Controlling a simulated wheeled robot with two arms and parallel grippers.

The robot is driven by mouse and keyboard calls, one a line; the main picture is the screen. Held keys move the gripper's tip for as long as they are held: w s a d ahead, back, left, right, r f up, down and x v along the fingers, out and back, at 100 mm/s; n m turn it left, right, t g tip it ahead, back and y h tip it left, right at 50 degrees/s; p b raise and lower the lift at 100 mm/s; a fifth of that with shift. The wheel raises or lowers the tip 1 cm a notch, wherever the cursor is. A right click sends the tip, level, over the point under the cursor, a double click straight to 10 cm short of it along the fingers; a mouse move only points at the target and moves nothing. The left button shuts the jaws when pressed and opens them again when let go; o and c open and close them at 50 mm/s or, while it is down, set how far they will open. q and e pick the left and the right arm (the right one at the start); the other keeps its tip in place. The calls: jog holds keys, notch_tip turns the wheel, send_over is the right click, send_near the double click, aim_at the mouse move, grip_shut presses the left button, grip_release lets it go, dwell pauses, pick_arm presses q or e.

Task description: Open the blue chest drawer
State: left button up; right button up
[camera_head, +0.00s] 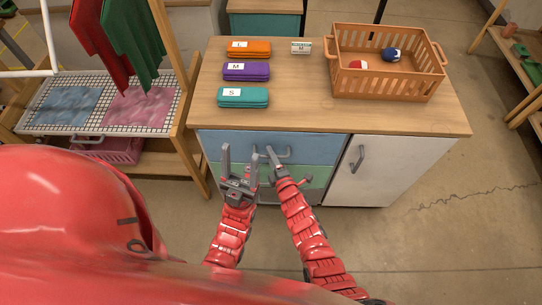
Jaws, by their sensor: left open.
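The chest's blue drawer (320,147) is the top front panel on the left of the wooden-topped cabinet. It looks shut, its front close under the counter edge. Its grey bar handle (285,152) is partly hidden by my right gripper. My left gripper (239,158) is open, its two fingers pointing up in front of the blue drawer, left of the handle, with nothing between them. My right gripper (270,157) is at the handle's left end. I cannot tell whether it touches the handle or how its fingers stand.
A green drawer (318,174) is below the blue one, and a white door (385,168) is to the right. Pouches and an orange basket (385,84) stand on the counter (300,100). A wooden rack post (190,150) is close on the left.

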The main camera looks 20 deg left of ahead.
grip_shut()
dwell(1.2)
